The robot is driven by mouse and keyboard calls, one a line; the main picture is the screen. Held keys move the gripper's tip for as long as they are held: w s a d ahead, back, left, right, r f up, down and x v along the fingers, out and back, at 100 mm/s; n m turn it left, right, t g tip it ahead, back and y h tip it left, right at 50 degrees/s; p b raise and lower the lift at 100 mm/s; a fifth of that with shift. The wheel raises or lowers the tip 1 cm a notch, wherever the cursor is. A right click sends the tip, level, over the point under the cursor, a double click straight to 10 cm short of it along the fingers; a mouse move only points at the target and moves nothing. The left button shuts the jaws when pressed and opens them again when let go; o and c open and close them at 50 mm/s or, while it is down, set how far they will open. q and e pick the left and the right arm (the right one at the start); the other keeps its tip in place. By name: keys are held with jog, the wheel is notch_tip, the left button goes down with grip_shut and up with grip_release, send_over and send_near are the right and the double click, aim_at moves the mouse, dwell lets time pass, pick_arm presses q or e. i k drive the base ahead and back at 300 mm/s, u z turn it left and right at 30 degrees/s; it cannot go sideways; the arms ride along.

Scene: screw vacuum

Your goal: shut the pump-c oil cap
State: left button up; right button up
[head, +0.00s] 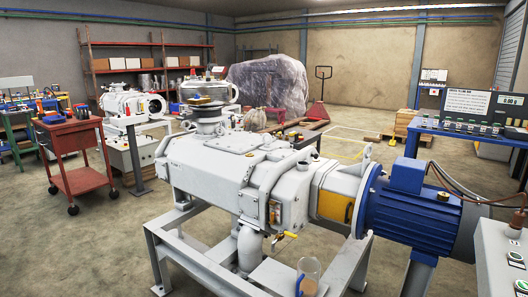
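A large pale grey screw vacuum pump (215,170) stands on a grey steel frame in the middle of the head view. No label reading pump-c can be made out. A blue motor (400,205) is joined to its right end. A small brass-coloured round part (443,197) shows at the motor's right side. A sight glass (276,213) and a yellow-handled valve (287,236) are on the pump's front end. I cannot make out which part is the oil cap, or whether it is open or shut. Neither of my grippers is in view.
A clear jug with a blue handle (308,277) stands low on the frame. A red tool cart (77,153) and another pale pump (130,105) are at left. A control panel (500,258) closes off the near right. Bare floor lies at front left.

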aim_at(311, 155)
jog(key=u, duration=0.15)
jog(key=i, duration=1)
jog(key=z, duration=0.4)
